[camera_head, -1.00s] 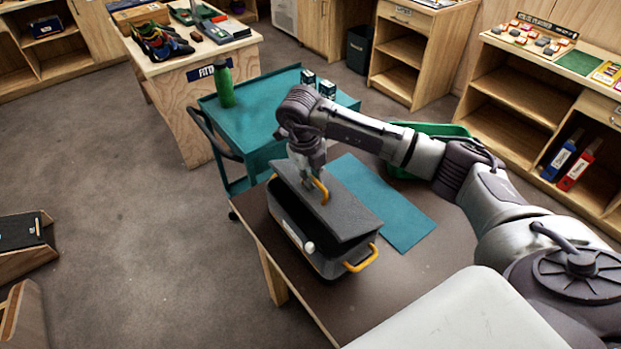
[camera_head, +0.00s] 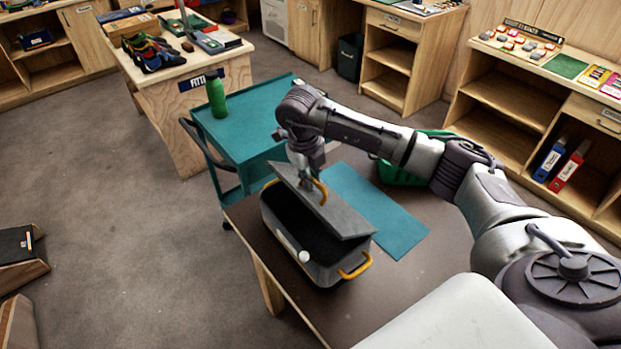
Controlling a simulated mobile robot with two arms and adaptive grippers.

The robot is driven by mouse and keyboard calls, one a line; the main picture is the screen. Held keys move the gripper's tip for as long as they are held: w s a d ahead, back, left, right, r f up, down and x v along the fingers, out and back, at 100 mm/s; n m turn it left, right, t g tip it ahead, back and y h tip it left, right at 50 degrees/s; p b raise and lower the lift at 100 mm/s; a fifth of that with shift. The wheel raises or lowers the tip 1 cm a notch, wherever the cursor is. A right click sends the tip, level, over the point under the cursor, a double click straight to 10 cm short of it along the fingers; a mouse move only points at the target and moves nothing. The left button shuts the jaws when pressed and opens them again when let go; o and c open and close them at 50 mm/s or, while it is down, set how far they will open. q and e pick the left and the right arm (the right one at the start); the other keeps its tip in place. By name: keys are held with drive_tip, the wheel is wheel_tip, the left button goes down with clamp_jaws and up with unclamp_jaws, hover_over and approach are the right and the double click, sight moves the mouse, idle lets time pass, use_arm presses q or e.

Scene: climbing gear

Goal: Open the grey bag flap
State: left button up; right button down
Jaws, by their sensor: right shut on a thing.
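My right gripper (camera_head: 309,185) reaches down from above and is shut on the yellow loop (camera_head: 321,192) on the flap. The fingertips are small and partly hidden by the loop. My left gripper is not in view.
A teal mat (camera_head: 378,215) lies on the table (camera_head: 425,275) behind the bag. A green basket (camera_head: 400,173) stands at the far edge, partly behind my arm. A teal cart (camera_head: 250,125) with a green bottle (camera_head: 216,97) is beyond. The floor at left is mostly clear.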

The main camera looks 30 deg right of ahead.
drive_tip(key=shift+w+d+r, duration=0.15)
drive_tip(key=shift+d+r, duration=0.2)
drive_tip(key=shift+d, duration=0.2)
drive_tip(key=shift+w+d+r, duration=0.1)
drive_tip(key=shift+d+r, duration=0.2)
drive_tip(key=shift+d, duration=0.2)
drive_tip(key=shift+w+d+r, duration=0.1)
drive_tip(key=shift+d+r, duration=0.05)
drive_tip(key=shift+d, duration=0.45)
drive_tip(key=shift+d+r, duration=0.15)
drive_tip(key=shift+d, duration=0.4)
drive_tip(key=c, duration=1.1)
unclamp_jaws()
drive_tip(key=shift+a, duration=0.1)
drive_tip(key=shift+o, duration=0.2)
drive_tip(key=o, duration=0.5)
drive_tip(key=shift+o, duration=0.2)
drive_tip(key=shift+r, duration=0.1)
